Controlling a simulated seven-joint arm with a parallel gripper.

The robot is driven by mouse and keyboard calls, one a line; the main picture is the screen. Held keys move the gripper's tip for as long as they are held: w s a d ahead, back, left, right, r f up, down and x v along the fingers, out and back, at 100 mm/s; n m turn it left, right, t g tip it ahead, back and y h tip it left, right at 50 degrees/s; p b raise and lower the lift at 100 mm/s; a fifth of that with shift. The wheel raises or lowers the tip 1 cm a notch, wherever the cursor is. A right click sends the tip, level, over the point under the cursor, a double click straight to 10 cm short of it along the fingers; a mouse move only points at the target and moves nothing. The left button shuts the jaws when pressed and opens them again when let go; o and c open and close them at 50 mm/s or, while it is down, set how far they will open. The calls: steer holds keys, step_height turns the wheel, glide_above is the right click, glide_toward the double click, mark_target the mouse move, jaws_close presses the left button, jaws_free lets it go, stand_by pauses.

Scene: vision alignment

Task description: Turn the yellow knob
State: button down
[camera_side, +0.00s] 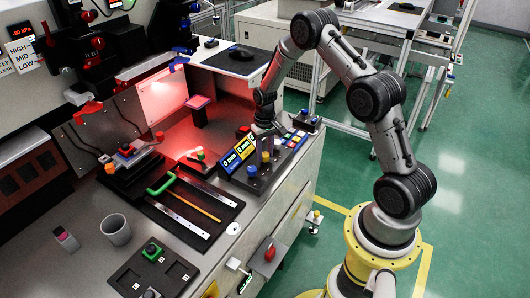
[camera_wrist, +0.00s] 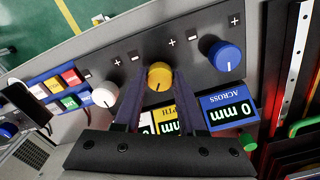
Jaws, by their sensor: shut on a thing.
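The yellow knob (camera_wrist: 159,74) sits in the middle of a dark control strip, with a small dark indicator line on its face. It also shows in the side view (camera_side: 265,157), close below my gripper (camera_side: 266,147). In the wrist view my gripper (camera_wrist: 159,84) has one finger on each side of the yellow knob, shut on it. A white knob (camera_wrist: 105,95) is to its left and a blue knob (camera_wrist: 226,57) to its right. The yellow display (camera_wrist: 166,122) is partly hidden by my fingers; the blue ACROSS display (camera_wrist: 228,110) reads 0 mm.
Plus and minus marks flank the knobs. Coloured buttons (camera_wrist: 60,88) lie left of the knobs. In the side view, a black tray (camera_side: 195,205) with rulers, a green handle (camera_side: 161,184) and a grey cup (camera_side: 115,229) stand on the bench to the left.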

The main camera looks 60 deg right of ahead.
mark_target(265, 154)
steer(key=shift+r, duration=0.1)
stand_by(0.4)
steer(key=c, duration=0.5)
jaws_free()
step_height(265, 154, up, 14)
